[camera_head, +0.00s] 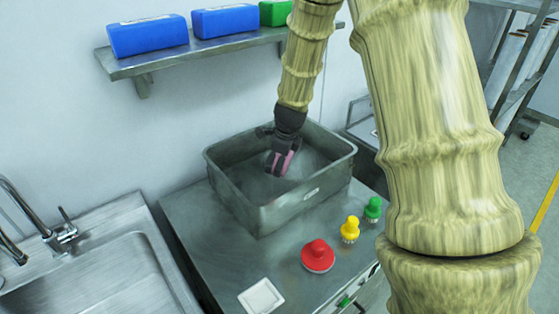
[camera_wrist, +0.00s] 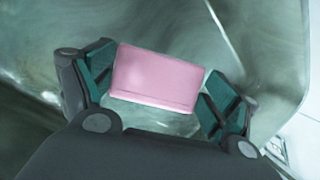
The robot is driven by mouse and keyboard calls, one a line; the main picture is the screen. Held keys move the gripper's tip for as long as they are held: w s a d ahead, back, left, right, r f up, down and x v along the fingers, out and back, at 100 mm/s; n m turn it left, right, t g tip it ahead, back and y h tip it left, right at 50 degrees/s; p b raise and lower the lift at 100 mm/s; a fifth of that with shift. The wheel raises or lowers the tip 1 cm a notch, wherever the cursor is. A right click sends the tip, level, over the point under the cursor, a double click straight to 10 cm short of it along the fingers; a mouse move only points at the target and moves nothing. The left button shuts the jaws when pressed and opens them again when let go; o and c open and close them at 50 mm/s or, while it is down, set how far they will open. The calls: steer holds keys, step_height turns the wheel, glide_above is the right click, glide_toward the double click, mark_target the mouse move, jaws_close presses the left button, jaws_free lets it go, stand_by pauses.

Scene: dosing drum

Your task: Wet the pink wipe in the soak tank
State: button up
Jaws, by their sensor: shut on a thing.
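The grey metal soak tank (camera_head: 262,217) stands on a steel counter below the wall shelf, and water appears to fill its inside. My gripper (camera_head: 280,163) reaches down inside the tank's walls. It is shut on the pink wipe (camera_head: 285,163). In the wrist view the pink wipe (camera_wrist: 158,78) is a flat pink block held between the two teal-padded fingers of my gripper (camera_wrist: 158,88). The tank's inside (camera_wrist: 165,22) lies behind it. I cannot tell whether the wipe touches the water.
A white square (camera_head: 261,297) lies in front. A sink (camera_head: 95,265) with a tap is at left. Blue packs (camera_head: 148,36) sit on the shelf (camera_head: 190,50) above.

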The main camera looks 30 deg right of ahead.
steer(key=shift+r, duration=0.15)
step_height(320, 180, up, 12)
steer(key=p, duration=1)
steer(key=shift+f, duration=0.25)
stand_by(0.3)
steer(key=shift+p, duration=0.3)
stand_by(1.7)
steer(key=shift+r+p, duration=1.4)
steer(key=shift+r, duration=0.6)
